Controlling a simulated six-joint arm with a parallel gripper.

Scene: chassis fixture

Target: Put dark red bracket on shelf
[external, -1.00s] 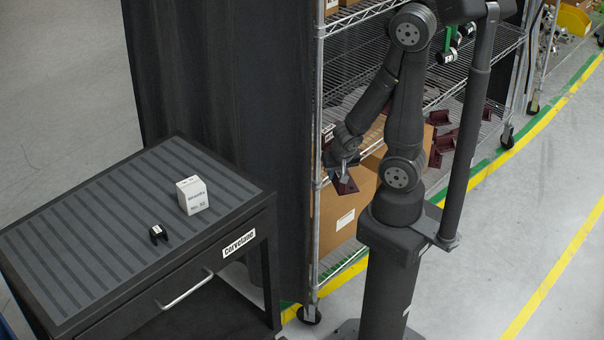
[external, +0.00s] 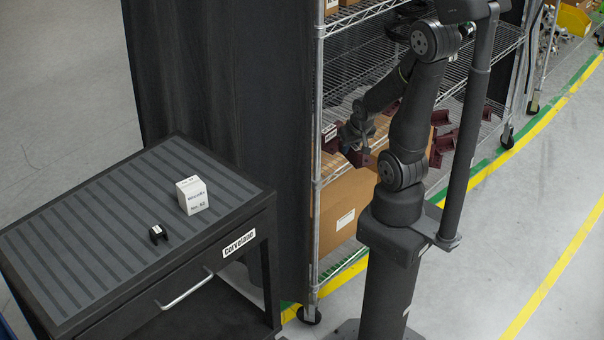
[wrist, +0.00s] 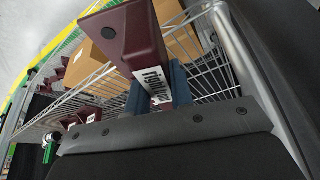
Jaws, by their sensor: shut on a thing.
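The dark red bracket (external: 358,158) is in my gripper (external: 356,138) at the wire shelf. In the wrist view the bracket (wrist: 132,38) is large, with a hole in its top plate and a white label reading "right". The blue-grey fingers of my gripper (wrist: 158,88) are shut on its labelled part. The shelf (external: 348,98) is a chrome wire rack; its wire deck and front rail (wrist: 222,48) show beside and behind the bracket. My arm partly hides the shelf level, and I cannot tell whether the bracket touches the deck.
Other dark red brackets (external: 440,148) lie on the same level, to the right. Cardboard boxes (external: 345,190) stand within the rack. The upright post (external: 317,150) is close left of my gripper. A dark cart (external: 120,240) with a white block (external: 192,195) stands at left.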

